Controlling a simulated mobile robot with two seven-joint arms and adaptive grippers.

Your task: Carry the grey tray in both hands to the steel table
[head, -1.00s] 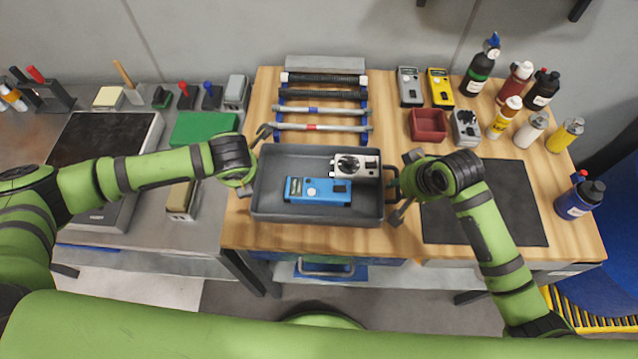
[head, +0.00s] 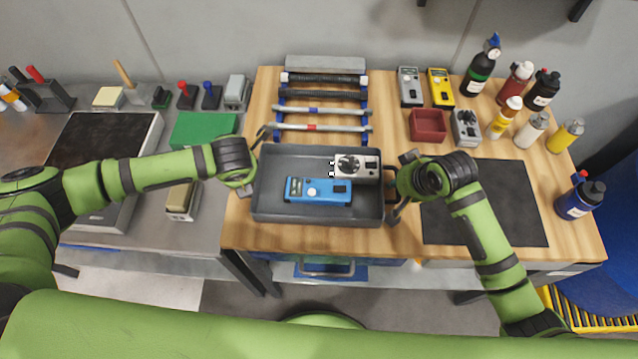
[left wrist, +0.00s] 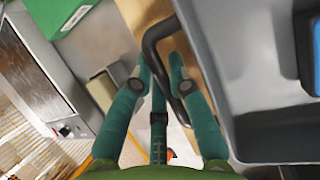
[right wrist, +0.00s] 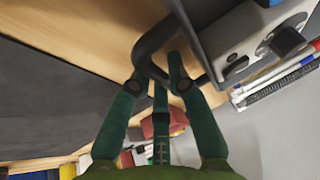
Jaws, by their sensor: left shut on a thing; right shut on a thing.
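The grey tray (head: 320,219) is over the left part of the wooden bench and looks level; I cannot tell whether it touches the top. It holds a blue meter (head: 318,191) and a white device with a black dial (head: 357,167). My left gripper (head: 253,163) is shut on the tray's left handle, a dark bar (left wrist: 152,47) between the fingers in the left wrist view. My right gripper (head: 396,185) is shut on the right handle, also between the fingers in the right wrist view (right wrist: 147,48). The steel table (head: 160,235) stands left of the wooden bench.
The steel table carries a black-topped plate (head: 100,140), a green box (head: 204,128) and a small beige-topped block (head: 182,200). On the wooden bench (head: 270,235), a rack of rods (head: 322,110) is behind the tray, a dark mat (head: 490,210) and several bottles to the right.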

